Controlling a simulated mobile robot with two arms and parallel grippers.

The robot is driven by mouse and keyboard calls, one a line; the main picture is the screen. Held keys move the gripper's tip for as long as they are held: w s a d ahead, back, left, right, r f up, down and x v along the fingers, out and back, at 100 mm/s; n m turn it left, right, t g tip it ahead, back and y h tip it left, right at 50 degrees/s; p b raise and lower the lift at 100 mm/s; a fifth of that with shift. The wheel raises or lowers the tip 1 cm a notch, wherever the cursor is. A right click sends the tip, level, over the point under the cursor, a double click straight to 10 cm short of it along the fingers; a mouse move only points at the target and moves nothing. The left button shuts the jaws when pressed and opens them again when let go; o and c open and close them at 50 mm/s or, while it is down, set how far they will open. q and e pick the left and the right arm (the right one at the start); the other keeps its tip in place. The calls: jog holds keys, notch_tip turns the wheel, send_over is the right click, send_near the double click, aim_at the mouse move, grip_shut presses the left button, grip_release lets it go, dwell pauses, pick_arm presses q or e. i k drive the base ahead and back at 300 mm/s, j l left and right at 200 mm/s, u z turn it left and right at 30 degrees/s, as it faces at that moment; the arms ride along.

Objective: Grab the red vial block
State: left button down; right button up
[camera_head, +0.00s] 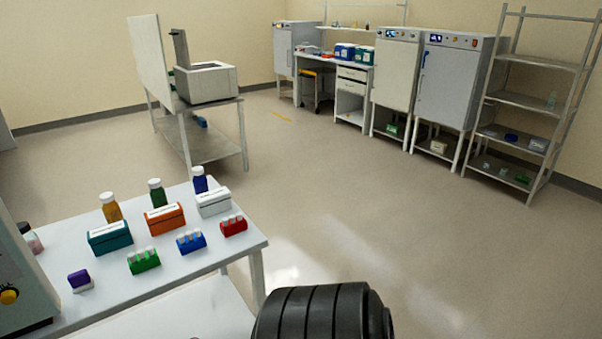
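The red vial block (233,227) sits on the white table (150,283) near its right edge, with pale-topped vials in it. It stands right of the blue vial block (191,242) and in front of the white box (213,203). A green vial block (144,261) stands further left. Neither of my grippers is in view.
Teal (110,238) and orange (164,219) boxes and several capped bottles stand behind the blocks. A purple-topped item (79,281) and a machine with a yellow knob (9,297) are at left. Open floor (370,240) lies right of the table.

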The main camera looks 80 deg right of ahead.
aim_at(236, 224)
jog(key=z, duration=2.05)
jog(key=i+j, duration=0.1)
